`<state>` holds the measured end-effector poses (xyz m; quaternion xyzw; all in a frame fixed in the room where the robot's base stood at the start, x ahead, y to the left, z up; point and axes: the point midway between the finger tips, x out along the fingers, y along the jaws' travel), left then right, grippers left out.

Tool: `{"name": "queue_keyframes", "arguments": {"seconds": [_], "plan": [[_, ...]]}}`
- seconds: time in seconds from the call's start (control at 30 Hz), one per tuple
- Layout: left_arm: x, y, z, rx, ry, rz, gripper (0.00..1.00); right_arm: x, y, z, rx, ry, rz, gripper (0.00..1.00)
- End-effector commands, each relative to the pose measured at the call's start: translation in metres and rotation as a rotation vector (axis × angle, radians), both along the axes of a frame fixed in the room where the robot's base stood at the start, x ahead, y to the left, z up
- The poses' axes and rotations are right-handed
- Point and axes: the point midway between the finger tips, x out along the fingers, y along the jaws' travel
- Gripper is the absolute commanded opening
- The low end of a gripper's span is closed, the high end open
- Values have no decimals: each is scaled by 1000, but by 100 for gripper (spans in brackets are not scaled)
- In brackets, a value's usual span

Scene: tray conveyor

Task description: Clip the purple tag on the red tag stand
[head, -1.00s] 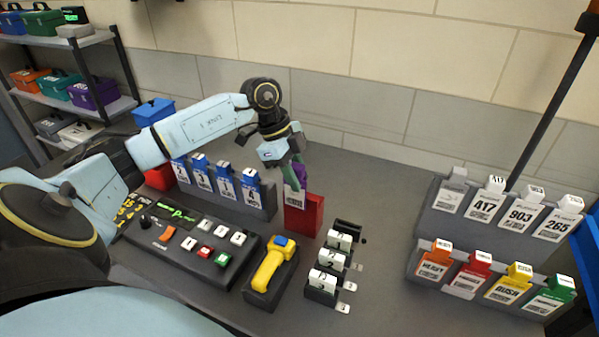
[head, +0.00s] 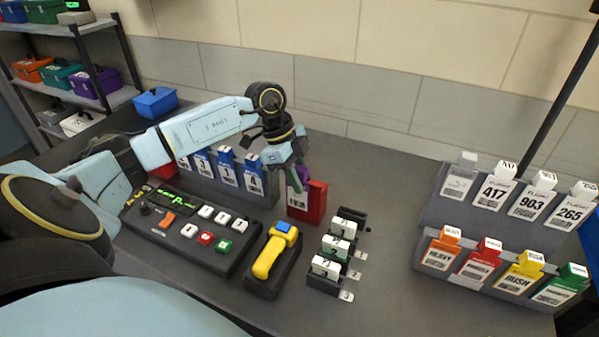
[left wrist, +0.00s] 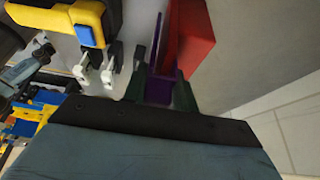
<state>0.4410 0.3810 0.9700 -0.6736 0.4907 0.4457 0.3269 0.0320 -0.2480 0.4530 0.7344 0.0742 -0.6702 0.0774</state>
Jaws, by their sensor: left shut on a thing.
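The red tag stand (head: 310,206) stands on the grey table near the middle of the head view. My left gripper (head: 299,180) is just above and behind its left part, shut on the purple tag (head: 305,174). The tag's lower part overlaps the stand in the head view; I cannot tell whether it touches it. In the left wrist view the purple tag (left wrist: 163,68) is between my two dark green fingers, close beside the red stand (left wrist: 195,35). My right gripper is not in view.
Blue numbered tags (head: 227,168) hang on a rack left of the stand. A button panel (head: 190,228), a yellow handheld device (head: 270,255) and small white-topped blocks (head: 336,247) are in front. Two tag racks (head: 425,215) stand at the right.

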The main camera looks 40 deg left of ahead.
Motion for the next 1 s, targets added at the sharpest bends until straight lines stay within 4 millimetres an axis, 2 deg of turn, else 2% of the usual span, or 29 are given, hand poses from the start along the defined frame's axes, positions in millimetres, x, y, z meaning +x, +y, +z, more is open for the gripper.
{"name": "queue_keyframes", "arguments": {"seconds": [0.37, 0.4, 0.57, 0.87, 1.0], "plan": [[0, 0, -4, -1, 0, 0, 5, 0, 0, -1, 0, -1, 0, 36], [0, 0, -4, -1, 0, 0, 33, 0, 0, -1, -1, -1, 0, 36], [0, 0, -4, -1, 0, 0, 53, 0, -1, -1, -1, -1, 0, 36], [0, 1, -2, 0, 0, 0, 53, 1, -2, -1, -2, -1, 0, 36], [-1, 6, 12, 1, -3, 1, 53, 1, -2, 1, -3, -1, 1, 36]]}}
